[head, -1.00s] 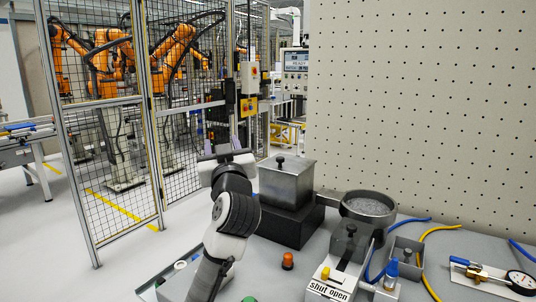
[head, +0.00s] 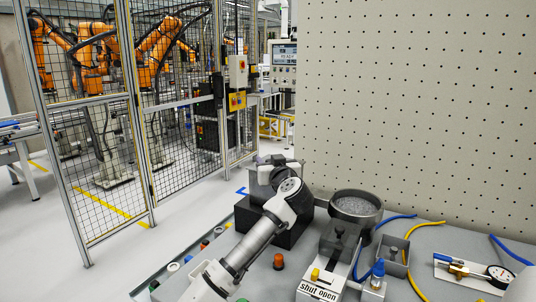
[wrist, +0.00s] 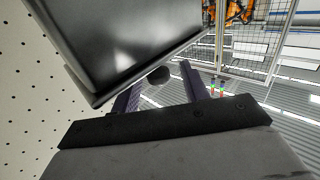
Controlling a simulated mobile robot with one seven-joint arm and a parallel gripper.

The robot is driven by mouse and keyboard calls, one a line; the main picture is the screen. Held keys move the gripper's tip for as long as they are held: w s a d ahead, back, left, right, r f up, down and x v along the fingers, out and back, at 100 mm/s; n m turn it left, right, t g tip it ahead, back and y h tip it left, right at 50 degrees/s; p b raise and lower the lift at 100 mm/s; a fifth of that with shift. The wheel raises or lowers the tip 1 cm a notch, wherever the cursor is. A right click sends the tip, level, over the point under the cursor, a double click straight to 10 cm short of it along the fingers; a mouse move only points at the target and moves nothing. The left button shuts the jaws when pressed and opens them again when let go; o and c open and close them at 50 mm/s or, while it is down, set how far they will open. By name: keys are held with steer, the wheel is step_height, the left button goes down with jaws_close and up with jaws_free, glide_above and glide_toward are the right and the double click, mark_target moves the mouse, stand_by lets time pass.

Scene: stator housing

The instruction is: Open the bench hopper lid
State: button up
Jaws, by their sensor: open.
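The bench hopper (head: 258,186) is a grey metal box on a black block (head: 246,214) at the back left of the bench. My gripper (head: 277,160) is at its top and hides most of the lid and the knob in the head view. In the wrist view the hopper (wrist: 120,45) fills the upper middle as a dark, shiny metal face. The black lid knob (wrist: 158,75) shows at its edge, between the two open fingers of my gripper (wrist: 159,80). I cannot tell whether the fingers touch it. The lid looks closed, though mostly hidden.
A round grey bowl (head: 356,208) stands right of the hopper, with a "shut open" labelled unit (head: 320,288) in front. A pegboard wall (head: 420,110) rises behind; a mesh cage (head: 100,150) stands at the left.

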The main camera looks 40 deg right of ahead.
steer(key=shift+x, duration=1.35)
jaws_close()
